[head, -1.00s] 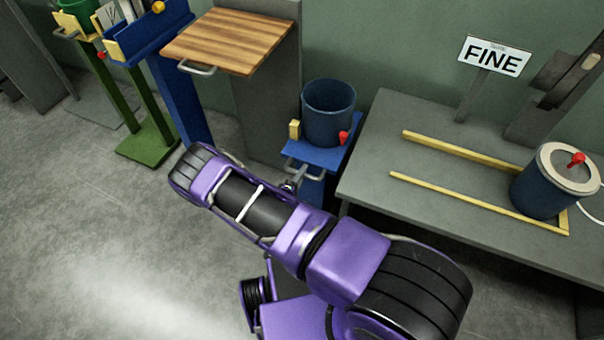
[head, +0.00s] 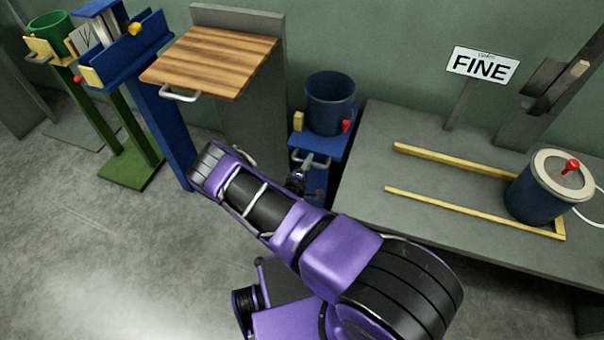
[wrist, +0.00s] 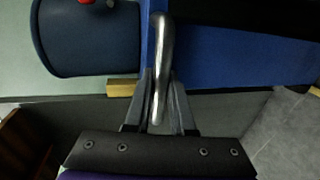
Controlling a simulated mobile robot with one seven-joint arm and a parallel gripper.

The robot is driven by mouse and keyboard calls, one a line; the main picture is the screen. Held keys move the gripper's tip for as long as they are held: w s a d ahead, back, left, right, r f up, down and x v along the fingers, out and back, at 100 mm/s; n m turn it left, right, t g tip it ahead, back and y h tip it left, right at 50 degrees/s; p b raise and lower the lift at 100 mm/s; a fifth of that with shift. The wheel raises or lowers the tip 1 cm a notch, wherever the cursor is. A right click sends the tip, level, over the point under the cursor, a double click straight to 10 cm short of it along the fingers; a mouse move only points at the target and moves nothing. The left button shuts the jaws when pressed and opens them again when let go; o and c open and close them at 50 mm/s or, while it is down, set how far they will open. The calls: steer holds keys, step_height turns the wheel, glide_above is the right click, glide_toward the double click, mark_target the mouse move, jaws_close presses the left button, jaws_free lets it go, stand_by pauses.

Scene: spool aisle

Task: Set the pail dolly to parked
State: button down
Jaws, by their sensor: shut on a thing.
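The pail dolly is a blue stand (head: 317,146) with a small top plate and a metal bar handle (head: 312,163) on its front. A dark blue open pail (head: 330,105) stands upright on it, beside a yellow block (head: 299,122) and a red knob (head: 346,126). My gripper (head: 298,180) is at the handle, partly hidden by my arm in the head view. In the wrist view, my gripper (wrist: 160,100) has its fingers shut on the handle (wrist: 158,60), with the pail (wrist: 85,40) at the upper left. The lower stand is mostly hidden.
A grey cabinet with a wooden top (head: 215,60) is left of the dolly. A grey bench (head: 410,220) with yellow rails and a lidded pail (head: 540,187) is close on its right. Open floor (head: 90,260) lies front left.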

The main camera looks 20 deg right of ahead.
steer(key=shift+w+d+r, duration=0.15)
steer(key=shift+w+d, duration=0.1)
steer(key=shift+w, duration=0.2)
steer(key=c, duration=0.8)
jaws_free()
steer(key=shift+d, duration=0.1)
steer(key=shift+o, duration=0.2)
steer(key=shift+s, duration=0.15)
steer(key=p+v, duration=0.2)
steer(key=v, duration=1.5)
steer(key=shift+p, duration=0.4)
steer(key=shift+s, duration=0.15)
